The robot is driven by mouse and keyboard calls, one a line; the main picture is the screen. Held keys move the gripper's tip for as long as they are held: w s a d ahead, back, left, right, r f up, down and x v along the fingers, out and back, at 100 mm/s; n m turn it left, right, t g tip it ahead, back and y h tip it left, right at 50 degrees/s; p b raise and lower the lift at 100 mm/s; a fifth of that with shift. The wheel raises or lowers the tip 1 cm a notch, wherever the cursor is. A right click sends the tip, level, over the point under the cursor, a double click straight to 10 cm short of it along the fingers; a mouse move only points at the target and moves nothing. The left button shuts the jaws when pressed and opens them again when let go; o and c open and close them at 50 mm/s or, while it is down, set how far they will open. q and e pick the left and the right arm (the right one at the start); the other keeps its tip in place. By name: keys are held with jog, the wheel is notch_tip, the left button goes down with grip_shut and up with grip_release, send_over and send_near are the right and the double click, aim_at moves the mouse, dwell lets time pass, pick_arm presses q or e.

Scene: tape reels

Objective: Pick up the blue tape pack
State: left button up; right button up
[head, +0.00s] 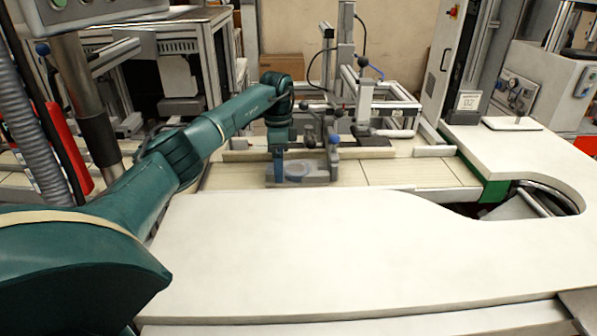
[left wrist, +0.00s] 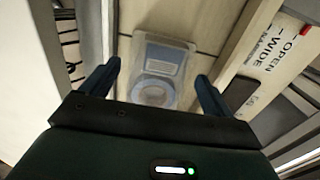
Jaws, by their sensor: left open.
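The blue tape pack (head: 312,171) lies flat on the pale wooden conveyor surface beyond the white table in the head view. It is a clear pack with a blue label and a round blue reel, and it also shows in the left wrist view (left wrist: 159,66). My left gripper (head: 278,178) reaches over its left part, pointing down, and hides some of it. In the left wrist view my left gripper (left wrist: 158,82) is open, one finger on each side of the pack, with visible gaps between the fingers and the pack. My right gripper is out of view.
The white table (head: 290,255) in front is clear. A metal fixture with levers and knobs (head: 365,100) stands just behind the pack. A cardboard box (head: 281,67) is at the back. A sign reading OPEN WIDE (left wrist: 275,48) lies beside the conveyor.

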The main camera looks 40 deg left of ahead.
pick_arm(q)
notch_tip(320, 180, down, 2)
jog(key=shift+f, duration=0.15)
jog(key=c, duration=0.9)
